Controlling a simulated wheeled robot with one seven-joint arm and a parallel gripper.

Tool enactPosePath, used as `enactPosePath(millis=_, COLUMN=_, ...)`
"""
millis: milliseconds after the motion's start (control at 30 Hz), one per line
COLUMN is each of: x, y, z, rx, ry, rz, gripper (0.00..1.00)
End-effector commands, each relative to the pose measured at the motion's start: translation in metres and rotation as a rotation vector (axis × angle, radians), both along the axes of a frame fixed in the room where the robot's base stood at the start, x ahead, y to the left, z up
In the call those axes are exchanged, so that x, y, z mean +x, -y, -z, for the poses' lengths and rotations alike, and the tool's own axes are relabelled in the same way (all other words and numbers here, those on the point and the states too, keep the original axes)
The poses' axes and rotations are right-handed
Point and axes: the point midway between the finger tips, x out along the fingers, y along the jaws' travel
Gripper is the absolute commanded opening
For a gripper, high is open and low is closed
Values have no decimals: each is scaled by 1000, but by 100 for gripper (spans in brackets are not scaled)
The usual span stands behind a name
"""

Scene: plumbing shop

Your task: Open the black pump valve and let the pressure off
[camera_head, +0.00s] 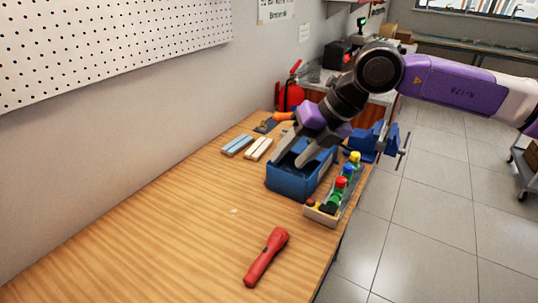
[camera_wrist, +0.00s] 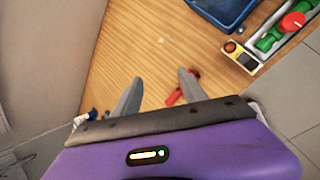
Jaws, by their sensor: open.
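A valve rack (camera_head: 322,216) with red, blue, green and yellow parts stands along the right edge of the wooden table. A small black part (camera_head: 327,208) sits at its near end; I cannot tell if it is the black pump valve. In the wrist view a black block (camera_wrist: 249,62) is at the near end of the rack, beside green parts and a red knob (camera_wrist: 293,21). My gripper (camera_head: 290,163) is open and empty, over the blue bin and left of the rack. Its two fingers (camera_wrist: 160,82) point down over the table in the wrist view.
The blue bin (camera_head: 287,182) stands left of the rack. A red flashlight (camera_head: 266,257) lies at the front. Light blocks (camera_head: 258,149), a blue vise (camera_head: 370,142) and a red extinguisher (camera_head: 291,94) are farther back. The table's left front is clear.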

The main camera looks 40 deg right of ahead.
Motion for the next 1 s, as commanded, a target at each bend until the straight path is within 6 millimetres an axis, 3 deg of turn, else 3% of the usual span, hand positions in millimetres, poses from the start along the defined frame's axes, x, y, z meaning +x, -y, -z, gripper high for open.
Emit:
enactPosePath(millis=200, x=4, y=-36, z=-12, rx=93, ry=49, rz=-72, gripper=50)
enactPosePath(millis=400, x=6, y=-56, z=-21, rx=148, ry=79, rz=-111, gripper=50)
enactPosePath(millis=1000, x=7, y=-63, z=-24, rx=167, ry=90, rz=-126, gripper=50)
